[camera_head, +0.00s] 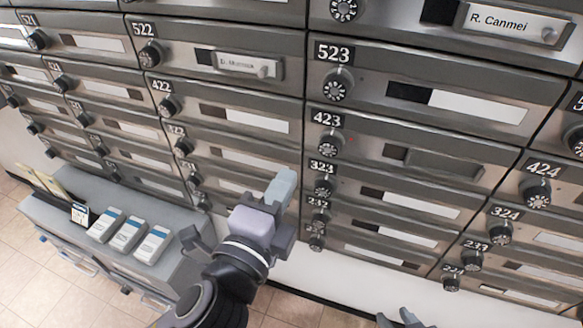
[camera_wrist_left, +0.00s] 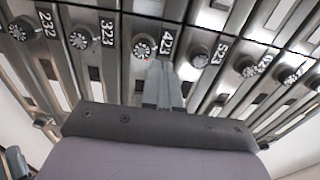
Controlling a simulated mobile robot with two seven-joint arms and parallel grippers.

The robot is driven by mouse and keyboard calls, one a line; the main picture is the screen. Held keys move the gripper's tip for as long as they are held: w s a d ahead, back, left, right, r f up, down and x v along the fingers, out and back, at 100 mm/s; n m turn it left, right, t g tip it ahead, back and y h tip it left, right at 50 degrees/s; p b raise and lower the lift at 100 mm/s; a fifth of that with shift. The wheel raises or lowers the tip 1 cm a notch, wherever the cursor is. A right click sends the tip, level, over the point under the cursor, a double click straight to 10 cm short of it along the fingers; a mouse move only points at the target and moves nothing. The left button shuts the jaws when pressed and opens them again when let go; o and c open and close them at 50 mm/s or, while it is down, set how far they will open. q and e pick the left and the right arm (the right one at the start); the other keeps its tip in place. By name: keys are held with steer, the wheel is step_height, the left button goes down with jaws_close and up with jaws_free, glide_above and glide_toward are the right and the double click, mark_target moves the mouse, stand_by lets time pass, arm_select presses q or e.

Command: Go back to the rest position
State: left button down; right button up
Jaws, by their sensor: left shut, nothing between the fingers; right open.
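My left gripper (camera_head: 282,184) is raised in front of the mailbox wall, its pale fingers pressed together and empty. In the head view its fingertips overlap the boxes left of the 323 dial. In the left wrist view its shut fingers (camera_wrist_left: 160,82) show with the 423 dial (camera_wrist_left: 144,45) just beyond; I cannot tell the exact gap to the wall. My right gripper (camera_head: 400,319) shows only by its fingertips at the bottom edge, spread apart with nothing seen between them.
The metal mailbox wall (camera_head: 405,60) with protruding dials, such as the 423 dial (camera_head: 328,145), fills the far side. A grey cabinet (camera_head: 60,222) at left carries several white-and-blue boxes (camera_head: 130,233) and upright envelopes (camera_head: 45,183). Tiled floor (camera_head: 30,285) shows at lower left.

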arm_select(q)
steer(key=s+a+f+n+g+y+p, duration=0.1)
steer(key=a+f+n+g, duration=0.1)
steer(key=a+f+n, duration=0.4)
steer(key=s+a+f+n+g+y+p, duration=0.15)
steer(key=f+n, duration=0.25)
steer(key=f, duration=0.5)
steer(key=s+a+f+n+g+y, duration=0.1)
steer(key=s+a+f+n+g, duration=0.2)
steer(key=s+a+f+n, duration=0.4)
steer(key=a+f+n, duration=0.2)
steer(key=a+f, duration=0.1)
steer(key=f, duration=0.1)
steer(key=shift+s+a+f+n, duration=0.25)
steer(key=shift+s+n, duration=0.15)
steer(key=shift+y, duration=0.25)
